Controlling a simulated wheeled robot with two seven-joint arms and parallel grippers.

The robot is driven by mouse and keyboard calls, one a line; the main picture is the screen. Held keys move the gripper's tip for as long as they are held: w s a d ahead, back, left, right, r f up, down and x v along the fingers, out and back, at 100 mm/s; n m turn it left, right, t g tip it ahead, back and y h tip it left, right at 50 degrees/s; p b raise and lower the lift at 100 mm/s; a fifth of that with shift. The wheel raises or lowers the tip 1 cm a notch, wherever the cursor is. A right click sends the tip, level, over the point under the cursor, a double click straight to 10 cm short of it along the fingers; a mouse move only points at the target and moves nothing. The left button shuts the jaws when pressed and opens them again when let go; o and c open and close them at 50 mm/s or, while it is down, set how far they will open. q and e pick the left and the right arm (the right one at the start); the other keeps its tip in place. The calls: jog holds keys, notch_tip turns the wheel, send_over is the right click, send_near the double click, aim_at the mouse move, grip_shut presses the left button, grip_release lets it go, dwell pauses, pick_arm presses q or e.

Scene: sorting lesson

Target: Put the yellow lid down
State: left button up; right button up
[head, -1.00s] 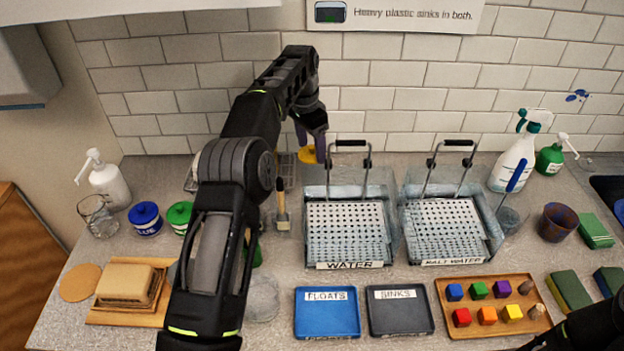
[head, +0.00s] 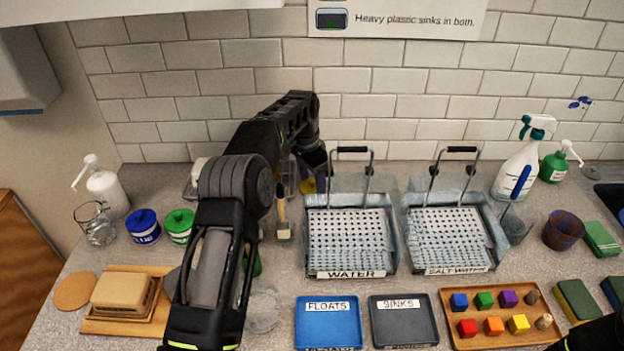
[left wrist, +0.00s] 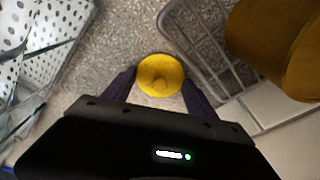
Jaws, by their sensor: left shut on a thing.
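The yellow lid (head: 308,186) is a small round disc, partly hidden behind my left arm in the head view. It shows whole from above in the left wrist view (left wrist: 160,75), between the two dark purple fingers. My left gripper (head: 312,172) is shut on the lid, low over the back of the counter, left of the water tank (head: 350,273). Speckled counter (left wrist: 118,45) shows around the lid; I cannot tell whether the lid touches it. My right gripper is out of view; only a bit of my right arm shows at the bottom right.
In the wrist view a wire rack (left wrist: 205,50) is close right of the lid, with a large yellow-brown container (left wrist: 275,45) beyond. A blue jar (head: 144,226) and green jar (head: 179,226) stand left of my arm. A wooden-handled tool (head: 282,215) stands nearby.

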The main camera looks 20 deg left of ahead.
pick_arm(q)
jog(key=shift+f, duration=0.15)
jog(key=shift+f, duration=0.2)
jog(key=o, duration=1.3)
jog(key=shift+r, duration=0.1)
jog(key=shift+r, duration=0.15)
jog(key=r, duration=0.4)
jog(key=r+b, duration=0.1)
jog(key=r, duration=0.1)
jog(key=shift+s+a, duration=0.2)
jog(key=shift+s, duration=0.05)
notch_tip(320, 180, up, 6)
jog(key=p, duration=0.3)
jog(key=shift+s+a+p, duration=0.15)
jog(key=shift+s+p, duration=0.15)
jog(key=shift+s, duration=0.1)
